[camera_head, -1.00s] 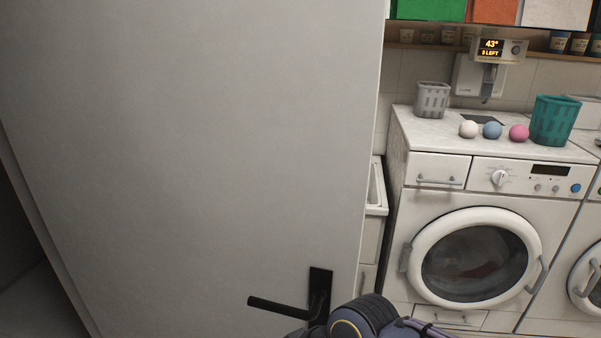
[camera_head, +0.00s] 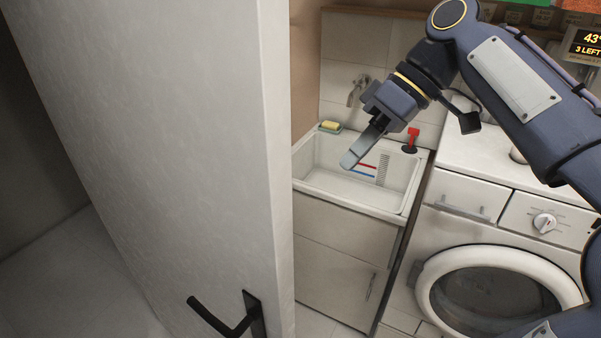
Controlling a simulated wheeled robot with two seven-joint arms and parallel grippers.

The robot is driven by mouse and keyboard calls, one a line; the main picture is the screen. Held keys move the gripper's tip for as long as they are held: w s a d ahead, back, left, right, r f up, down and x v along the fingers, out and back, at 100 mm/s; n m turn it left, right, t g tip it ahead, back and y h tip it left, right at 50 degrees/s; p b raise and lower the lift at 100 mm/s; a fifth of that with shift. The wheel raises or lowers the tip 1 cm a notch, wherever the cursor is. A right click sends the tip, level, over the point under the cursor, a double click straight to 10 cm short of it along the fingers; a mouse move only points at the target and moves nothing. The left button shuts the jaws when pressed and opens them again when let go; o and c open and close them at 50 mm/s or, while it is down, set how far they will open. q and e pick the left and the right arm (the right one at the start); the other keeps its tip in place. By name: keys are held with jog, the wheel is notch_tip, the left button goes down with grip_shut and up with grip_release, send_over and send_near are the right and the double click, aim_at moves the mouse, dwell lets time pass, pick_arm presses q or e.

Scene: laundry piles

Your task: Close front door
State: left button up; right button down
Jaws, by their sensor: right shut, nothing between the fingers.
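The front door (camera_head: 160,130) is a large light grey panel filling the left half of the head view, standing open with its edge toward me. Its black lever handle (camera_head: 228,316) is low near that edge. My right gripper (camera_head: 352,158) is shut and empty. It is in the air to the right of the door edge, apart from the door, in front of the sink. My left gripper is not in view.
A white sink (camera_head: 330,187) on a cabinet (camera_head: 335,260) stands right of the door, with a sponge (camera_head: 330,126) and a red-handled plunger (camera_head: 411,139). A washing machine (camera_head: 480,195) stands at the right. Bare floor shows left of the door.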

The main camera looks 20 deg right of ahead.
jog(key=a+f+n+p, duration=0.1)
jog(key=a+f, duration=0.4)
jog(key=a, duration=0.4)
jog(key=shift+s, duration=0.4)
